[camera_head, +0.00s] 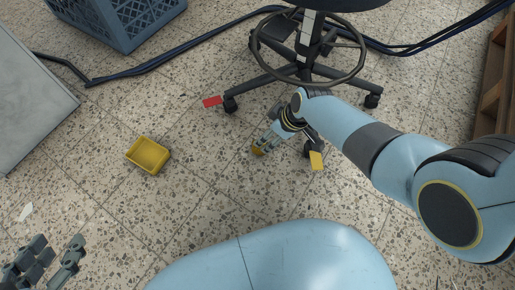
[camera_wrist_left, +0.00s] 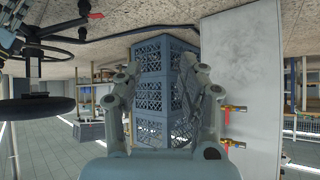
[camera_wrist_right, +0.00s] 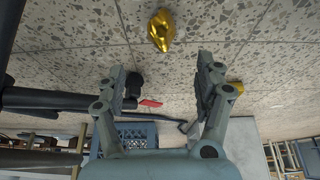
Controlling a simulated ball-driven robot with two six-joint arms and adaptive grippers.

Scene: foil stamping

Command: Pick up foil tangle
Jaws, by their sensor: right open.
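The foil tangle is a crumpled gold lump (camera_wrist_right: 161,30) on the speckled floor in the right wrist view, beyond the fingertips and centred between them. In the head view it shows as a small gold patch (camera_head: 257,150), partly hidden by my right gripper (camera_head: 265,141). The right gripper's fingers (camera_wrist_right: 160,68) are spread with nothing between them. My left gripper (camera_head: 48,265) is at the bottom left of the head view, far from the foil. In the left wrist view its fingers (camera_wrist_left: 160,80) are apart and empty.
A yellow tray (camera_head: 148,168) sits on the floor left of the foil. A red card (camera_head: 212,102) and a yellow card (camera_head: 317,160) lie near the wheeled chair base (camera_head: 305,72). A blue crate (camera_head: 120,25) and dark cables (camera_head: 165,63) are at the back. Floor around the tray is clear.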

